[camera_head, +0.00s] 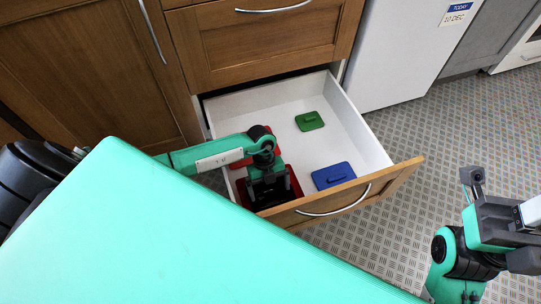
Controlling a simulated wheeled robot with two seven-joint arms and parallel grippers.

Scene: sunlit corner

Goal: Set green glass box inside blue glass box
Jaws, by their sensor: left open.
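A flat green box (310,121) with a small raised handle on top lies in the open drawer, toward the back right. A blue box (333,176) of the same kind lies near the drawer's front, right of my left gripper. My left gripper (269,195) reaches down into the front left of the drawer, over a red box (295,184) that it partly hides. It is open, and its fingertips are hard to make out. Both the green and blue boxes are apart from it. My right gripper (472,188) is outside the drawer at the far right.
The white-lined drawer (375,151) is pulled out of the wooden cabinet (265,45). Another red piece (241,163) shows behind my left arm. A white appliance (400,50) stands right of the cabinet. The patterned floor (400,220) is clear right of the drawer.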

